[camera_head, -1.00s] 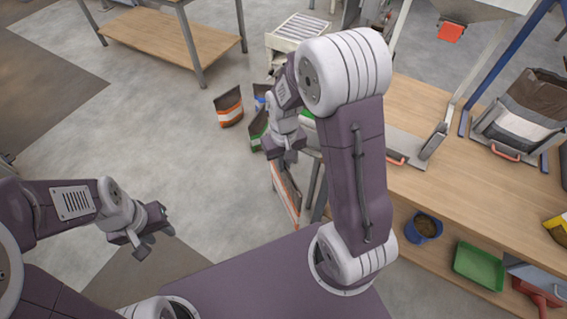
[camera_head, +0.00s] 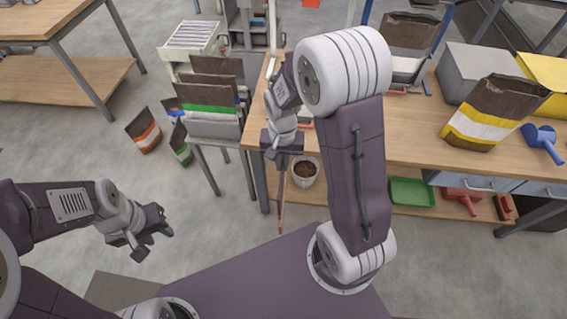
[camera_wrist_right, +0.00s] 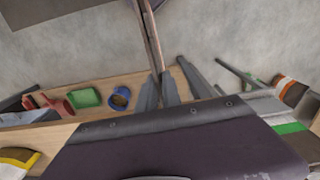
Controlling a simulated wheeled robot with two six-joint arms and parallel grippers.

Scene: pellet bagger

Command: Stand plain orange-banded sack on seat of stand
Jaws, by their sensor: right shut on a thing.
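My right gripper (camera_head: 284,148) points down and is shut on a sack (camera_head: 282,200). The sack hangs nearly edge-on, so it shows as a thin strip with a touch of orange low down. In the right wrist view the sack (camera_wrist_right: 152,38) runs up from between the fingers, also edge-on, and its faces are hidden. A metal stand (camera_head: 405,64) with a brown and white sack on it is on the bench; my right arm partly blocks the view of that bench. My left gripper (camera_head: 150,243) is open and empty, low at the left.
A rack (camera_head: 213,128) of brown sacks, the front one green-banded, stands left of the bench (camera_head: 425,145). An orange-banded sack (camera_head: 145,132) and a green-banded sack (camera_head: 181,143) stand on the floor. A yellow-banded sack (camera_head: 490,115) and blue scoop (camera_head: 542,140) are on the bench.

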